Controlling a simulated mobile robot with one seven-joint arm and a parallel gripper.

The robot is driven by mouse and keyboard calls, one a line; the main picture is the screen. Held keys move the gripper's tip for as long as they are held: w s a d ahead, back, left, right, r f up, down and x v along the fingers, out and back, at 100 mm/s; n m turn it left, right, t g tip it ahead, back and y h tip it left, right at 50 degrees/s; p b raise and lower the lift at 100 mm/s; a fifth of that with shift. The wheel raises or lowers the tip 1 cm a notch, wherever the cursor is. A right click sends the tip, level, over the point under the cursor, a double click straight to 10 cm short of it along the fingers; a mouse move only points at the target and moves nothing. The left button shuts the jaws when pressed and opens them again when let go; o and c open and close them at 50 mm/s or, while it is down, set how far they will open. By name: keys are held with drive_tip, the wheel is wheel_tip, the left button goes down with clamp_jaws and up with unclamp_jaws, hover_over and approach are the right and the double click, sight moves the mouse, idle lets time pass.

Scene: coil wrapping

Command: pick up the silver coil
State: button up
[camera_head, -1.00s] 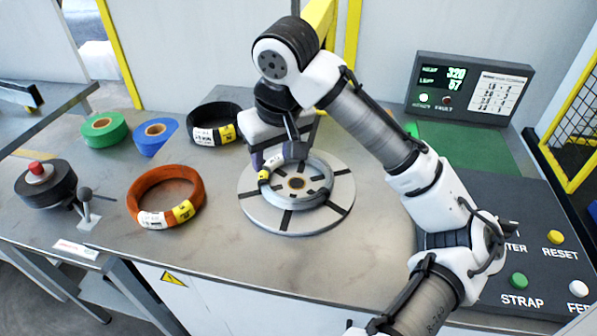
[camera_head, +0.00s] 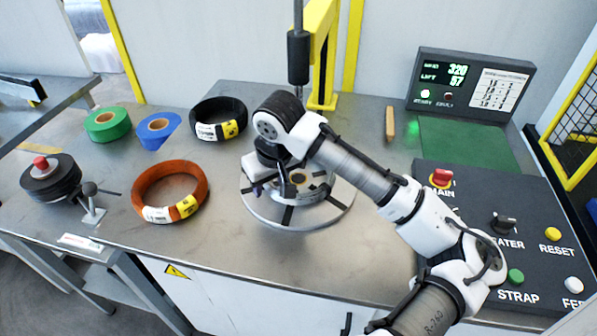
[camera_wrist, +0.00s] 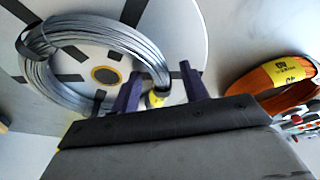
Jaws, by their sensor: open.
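The silver coil (camera_wrist: 92,36) lies on the round turntable (camera_head: 262,214), around its hub, and has dark straps and a yellow label. In the head view my arm hides most of the coil. My gripper (camera_head: 282,190) is low over the left part of the turntable. In the wrist view my gripper (camera_wrist: 160,85) is open, with its two dark purple fingers apart at the coil's labelled side. The coil's band and yellow label show between the fingers. I cannot tell whether the fingers touch the coil.
An orange coil (camera_head: 146,184) and a black coil (camera_head: 204,113) lie left of the turntable. Green tape (camera_head: 104,134) and blue tape (camera_head: 170,123) lie farther left. A black spool (camera_head: 50,188) stands at the far left. A control panel (camera_head: 470,200) is at right. A yellow post (camera_head: 322,60) stands behind.

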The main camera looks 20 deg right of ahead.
clamp_jaws()
drive_tip(key=shift+w+r, duration=0.1)
drive_tip(key=shift+r, duration=0.1)
idle(0.5)
